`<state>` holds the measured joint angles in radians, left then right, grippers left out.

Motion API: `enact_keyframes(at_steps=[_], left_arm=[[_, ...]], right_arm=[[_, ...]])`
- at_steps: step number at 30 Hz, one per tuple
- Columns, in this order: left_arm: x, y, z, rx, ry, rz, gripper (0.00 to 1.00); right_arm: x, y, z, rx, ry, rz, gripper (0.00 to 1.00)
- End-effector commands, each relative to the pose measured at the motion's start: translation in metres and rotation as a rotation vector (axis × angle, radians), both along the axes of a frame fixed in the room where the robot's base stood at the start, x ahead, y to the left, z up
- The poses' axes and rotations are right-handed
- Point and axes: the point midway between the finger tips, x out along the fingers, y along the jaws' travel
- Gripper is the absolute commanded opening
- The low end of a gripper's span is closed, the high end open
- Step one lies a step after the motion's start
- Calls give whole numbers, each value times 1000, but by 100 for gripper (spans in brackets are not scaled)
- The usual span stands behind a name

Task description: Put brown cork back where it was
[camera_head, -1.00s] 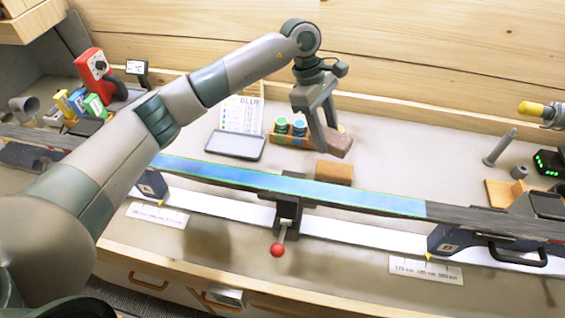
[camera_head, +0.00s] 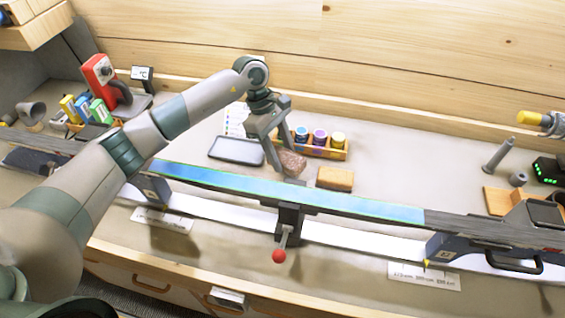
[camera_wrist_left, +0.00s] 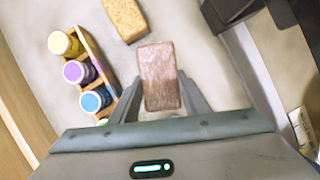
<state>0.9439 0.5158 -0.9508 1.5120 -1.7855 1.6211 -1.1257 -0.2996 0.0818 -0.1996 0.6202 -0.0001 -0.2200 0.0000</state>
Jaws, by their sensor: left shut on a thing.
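The brown cork (camera_head: 292,163) is a reddish-brown speckled block. My left gripper (camera_head: 286,160) is shut on it, just behind the blue-topped ski in the head view. In the left wrist view the cork (camera_wrist_left: 158,78) sits between the two fingers (camera_wrist_left: 160,98). I cannot tell whether its underside touches the bench. A lighter tan block (camera_head: 335,178) lies on the bench to the right of the held cork, and it also shows in the left wrist view (camera_wrist_left: 125,18). My right gripper is not in view.
A wooden rack (camera_head: 322,151) with several small jars stands behind the cork. A grey tray (camera_head: 236,151) lies to the left. The long ski (camera_head: 320,201) on its stand crosses the front. Bare bench lies right of the tan block.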

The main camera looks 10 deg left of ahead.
Motion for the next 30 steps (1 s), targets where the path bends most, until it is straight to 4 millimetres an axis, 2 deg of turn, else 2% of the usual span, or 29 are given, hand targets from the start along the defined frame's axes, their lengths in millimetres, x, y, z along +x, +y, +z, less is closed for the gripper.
enact_keyframes(at_steps=[6,16,28,29,30], left_arm=[[0,0,-4,-1,1,0,10],[0,-1,-38,-2,2,0,10],[0,0,-42,0,0,0,10],[0,0,-41,0,0,0,47],[0,0,-41,0,0,0,56]], right_arm=[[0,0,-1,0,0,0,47],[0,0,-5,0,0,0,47],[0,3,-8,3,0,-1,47],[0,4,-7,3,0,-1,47],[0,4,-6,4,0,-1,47]])
